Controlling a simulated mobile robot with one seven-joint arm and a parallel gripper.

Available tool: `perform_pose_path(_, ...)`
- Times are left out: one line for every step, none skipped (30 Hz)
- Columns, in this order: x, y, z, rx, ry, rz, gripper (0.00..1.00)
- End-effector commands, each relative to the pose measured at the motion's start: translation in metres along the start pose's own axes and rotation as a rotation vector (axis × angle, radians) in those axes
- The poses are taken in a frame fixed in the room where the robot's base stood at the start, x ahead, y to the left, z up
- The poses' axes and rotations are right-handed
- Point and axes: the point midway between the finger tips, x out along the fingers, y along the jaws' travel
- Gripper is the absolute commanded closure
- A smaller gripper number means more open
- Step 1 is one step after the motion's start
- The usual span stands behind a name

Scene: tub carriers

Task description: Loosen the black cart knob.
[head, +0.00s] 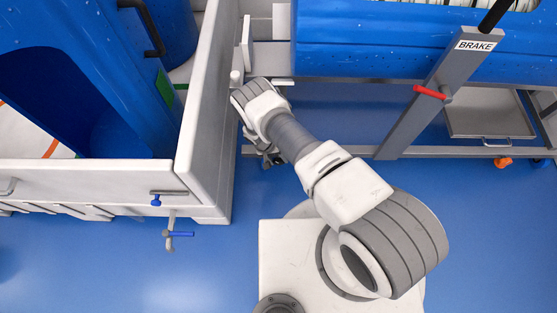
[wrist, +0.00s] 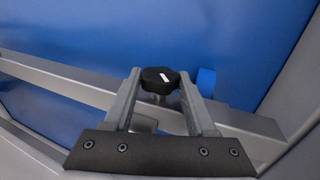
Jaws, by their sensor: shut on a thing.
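The black cart knob (wrist: 159,80) is a small lobed knob with a white mark on its face, seen in the wrist view. It sits between the fingertips of my gripper (wrist: 159,84), with one finger on each side. My gripper is shut on the knob. Behind the knob runs a grey metal rail (wrist: 70,85) of the cart. In the head view my arm reaches to the cart's left end, beside the white wall, and the arm's end hides the knob and the fingers there.
A white walled carrier (head: 205,110) stands close on the left of my arm. Blue tubs (head: 375,40) sit on the cart at the back. A grey post with a BRAKE label (head: 475,45) and a red lever (head: 430,92) stands to the right. Blue floor (head: 130,265) is open at front left.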

Motion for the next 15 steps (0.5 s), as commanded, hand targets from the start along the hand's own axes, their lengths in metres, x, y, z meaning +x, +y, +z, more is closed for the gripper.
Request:
perform_pose_path(0.0002,-0.0031,0.0002,-0.005,0.004,0.033,0.99)
perform_pose_path(0.0004,-0.0031,0.0006,-0.005,0.003,0.053,0.99)
perform_pose_path(0.0001,-0.0036,0.0005,-0.005,0.003,0.077,0.99)
perform_pose_path(0.0002,-0.0035,0.0004,-0.004,0.003,0.094,0.99)
perform_pose_path(0.0004,-0.0034,0.0009,-0.004,0.002,0.112,0.99)
perform_pose_path(0.0002,-0.0038,0.0006,-0.003,0.002,0.132,0.99)
perform_pose_path(0.0003,-0.0038,0.0007,-0.003,0.002,0.146,0.99)
perform_pose_path(0.0006,-0.0038,0.0008,-0.003,0.002,0.16,0.99)
perform_pose_path(0.0004,-0.004,0.0006,-0.003,0.002,0.178,0.99)
perform_pose_path(0.0005,-0.004,0.0009,-0.003,0.001,0.19,0.99)
perform_pose_path(0.0007,-0.0043,0.0009,-0.002,0.0,0.2,0.99)
perform_pose_path(0.0009,-0.004,0.0013,-0.002,-0.001,0.215,0.99)
perform_pose_path(0.0007,-0.0045,0.0009,-0.002,0.0,0.224,0.99)
perform_pose_path(0.0007,-0.0043,0.0011,-0.002,-0.001,0.234,0.99)
perform_pose_path(0.0009,-0.0044,0.001,-0.002,0.0,0.245,0.99)
